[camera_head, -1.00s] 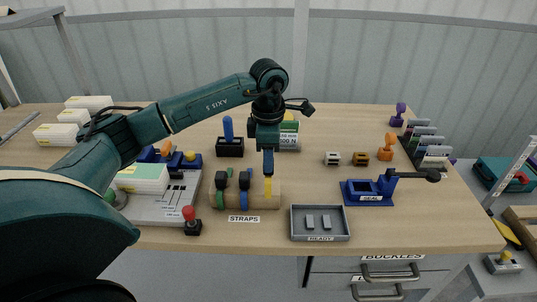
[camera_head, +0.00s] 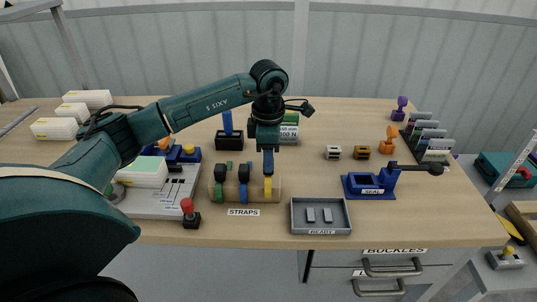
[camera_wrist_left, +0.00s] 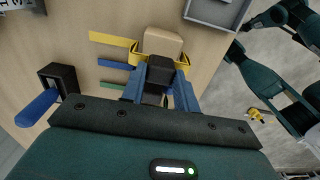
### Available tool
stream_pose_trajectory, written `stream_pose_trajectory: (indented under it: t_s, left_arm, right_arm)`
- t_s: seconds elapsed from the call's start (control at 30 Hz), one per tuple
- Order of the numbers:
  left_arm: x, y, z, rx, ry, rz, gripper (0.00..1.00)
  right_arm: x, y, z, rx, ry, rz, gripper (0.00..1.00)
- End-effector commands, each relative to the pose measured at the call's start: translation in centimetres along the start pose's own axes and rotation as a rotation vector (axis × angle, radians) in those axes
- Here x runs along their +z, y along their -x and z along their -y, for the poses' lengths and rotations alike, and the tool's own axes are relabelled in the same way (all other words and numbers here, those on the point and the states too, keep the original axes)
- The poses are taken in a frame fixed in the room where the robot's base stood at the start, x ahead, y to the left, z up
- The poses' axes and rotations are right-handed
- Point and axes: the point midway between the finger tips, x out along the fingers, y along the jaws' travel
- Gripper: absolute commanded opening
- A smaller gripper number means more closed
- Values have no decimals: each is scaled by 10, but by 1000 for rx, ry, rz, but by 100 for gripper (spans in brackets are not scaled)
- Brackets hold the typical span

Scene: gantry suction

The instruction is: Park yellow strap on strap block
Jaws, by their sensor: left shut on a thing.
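My left gripper (camera_head: 268,173) points down and is shut at the yellow strap. In the left wrist view the gripper (camera_wrist_left: 161,80) has a black buckle between its fingers, with the yellow strap (camera_wrist_left: 112,40) at the block's end (camera_wrist_left: 160,42). The fingers hide part of the strap, so I cannot tell how fully it rests on the block.
A grey READY tray (camera_head: 320,231) stands right of the block, with the blue SEAL press (camera_head: 370,193) beyond it. A red-knobbed joystick (camera_head: 189,216) stands front left. A blue-handled black block (camera_head: 229,141) stands behind.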

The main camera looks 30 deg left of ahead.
Motion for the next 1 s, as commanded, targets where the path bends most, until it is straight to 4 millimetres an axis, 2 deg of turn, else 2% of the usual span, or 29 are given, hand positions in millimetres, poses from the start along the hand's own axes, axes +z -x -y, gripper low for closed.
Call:
stream_pose_trajectory:
  t_s: [0.93, 0.97, 1.0]
  left_arm:
    - [0, -25, 0, 0, 1, 0, 7]
    - [0, -25, 0, 0, 1, 0, 31]
    - [0, -24, 0, 0, 1, 0, 34]
  right_arm:
    - [9, -6, 0, -1, 0, -9, 0]
    - [9, -6, 0, -1, 0, -9, 0]
    - [8, -6, 0, -1, 0, -9, 0]
